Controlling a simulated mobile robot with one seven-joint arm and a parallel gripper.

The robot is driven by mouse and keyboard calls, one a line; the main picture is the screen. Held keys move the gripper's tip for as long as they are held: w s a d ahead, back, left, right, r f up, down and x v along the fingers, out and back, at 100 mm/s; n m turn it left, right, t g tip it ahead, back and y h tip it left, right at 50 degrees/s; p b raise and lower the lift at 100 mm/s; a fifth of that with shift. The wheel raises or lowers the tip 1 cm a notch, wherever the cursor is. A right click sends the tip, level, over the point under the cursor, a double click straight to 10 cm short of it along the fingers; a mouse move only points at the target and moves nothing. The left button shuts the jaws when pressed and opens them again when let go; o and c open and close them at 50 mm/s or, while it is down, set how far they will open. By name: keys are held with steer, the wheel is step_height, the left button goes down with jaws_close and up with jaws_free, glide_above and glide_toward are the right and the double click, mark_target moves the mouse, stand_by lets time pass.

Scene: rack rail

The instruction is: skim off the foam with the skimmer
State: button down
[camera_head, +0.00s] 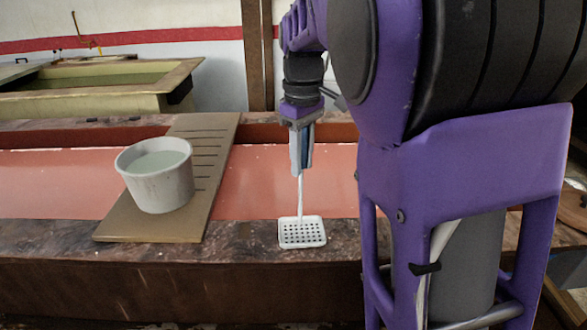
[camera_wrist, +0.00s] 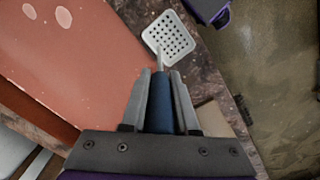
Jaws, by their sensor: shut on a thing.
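My gripper (camera_head: 302,150) is shut on the blue handle of the skimmer, which points down. The skimmer's white perforated square head (camera_head: 302,232) is over the front stone edge of the trough. I cannot tell whether it touches the edge. In the wrist view, the blue handle (camera_wrist: 160,105) lies between the two grey fingers (camera_wrist: 160,100), and the white head (camera_wrist: 169,38) reaches past the tips. The reddish liquid (camera_head: 262,185) fills the trough behind the head. Small pale foam patches (camera_wrist: 62,16) show on it in the wrist view.
A white bucket (camera_head: 158,190) with greyish contents stands on a slotted brown board (camera_head: 207,150) laid across the trough, left of my gripper. A stone basin (camera_head: 100,85) with greenish liquid stands at the back left. A wooden post (camera_head: 257,55) rises behind the trough.

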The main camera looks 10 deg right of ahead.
step_height(320, 180, up, 9)
steer(key=shift+r+p, duration=0.1)
steer(key=shift+p, duration=0.95)
step_height(320, 180, up, 3)
steer(key=p, duration=0.3)
steer(key=shift+f, duration=0.2)
